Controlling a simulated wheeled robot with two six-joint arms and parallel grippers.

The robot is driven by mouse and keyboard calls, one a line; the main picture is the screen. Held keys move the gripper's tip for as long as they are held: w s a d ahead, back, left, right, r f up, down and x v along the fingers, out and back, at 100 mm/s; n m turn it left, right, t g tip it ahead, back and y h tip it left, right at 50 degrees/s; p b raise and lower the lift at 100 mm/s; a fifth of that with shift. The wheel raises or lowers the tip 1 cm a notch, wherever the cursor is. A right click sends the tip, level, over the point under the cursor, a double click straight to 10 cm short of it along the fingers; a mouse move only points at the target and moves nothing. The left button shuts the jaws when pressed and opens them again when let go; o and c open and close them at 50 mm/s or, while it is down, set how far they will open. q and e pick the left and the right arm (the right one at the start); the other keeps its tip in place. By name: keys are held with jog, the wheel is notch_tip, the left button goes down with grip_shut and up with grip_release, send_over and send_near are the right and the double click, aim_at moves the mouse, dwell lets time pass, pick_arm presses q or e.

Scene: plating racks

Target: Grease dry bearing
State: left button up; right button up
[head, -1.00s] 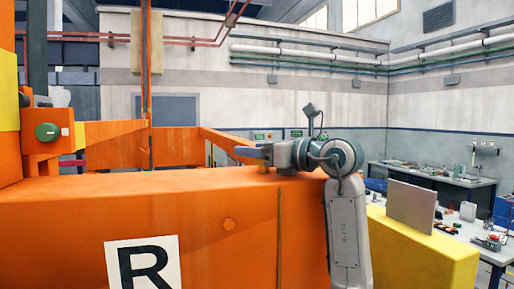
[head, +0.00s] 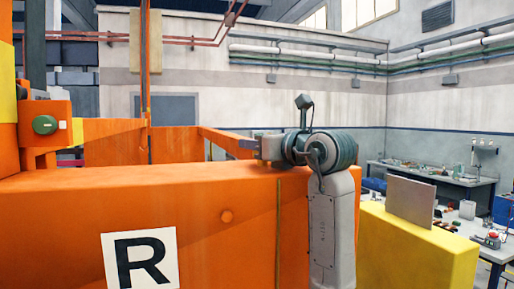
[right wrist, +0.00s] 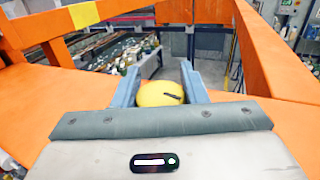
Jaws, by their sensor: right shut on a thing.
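My right gripper (head: 246,144) is above the orange frame's top, left of the grey arm that carries it. In the right wrist view its two blue-grey fingers (right wrist: 159,88) are shut on a rounded yellow thing (right wrist: 153,97) with a small dark mark. Its lower part is hidden behind the gripper body, and I cannot tell if it is a grease tool. A round green part (head: 45,124) sits on an orange block at the far left, well apart from the gripper. I cannot tell if it is the bearing. My left gripper is not in view.
A big orange frame (head: 200,225) with an "R" sign (head: 140,258) fills the front. A yellow block (head: 415,250) with an upright grey panel (head: 410,201) stands at the right, before a cluttered bench (head: 430,176). The space above the frame's top is open.

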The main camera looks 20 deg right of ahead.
jog(key=shift+r, duration=0.1)
jog(key=o, duration=1)
jog(key=shift+s+d+b, duration=0.2)
jog(key=shift+s+b, duration=0.15)
jog(key=shift+b, duration=0.05)
jog(key=b+v, duration=0.2)
jog(key=v, duration=0.2)
jog(key=b+v, duration=0.3)
jog(key=v, duration=0.2)
jog(key=shift+f, duration=0.2)
jog(key=shift+s+d+r, duration=0.1)
jog(key=shift+s, duration=0.4)
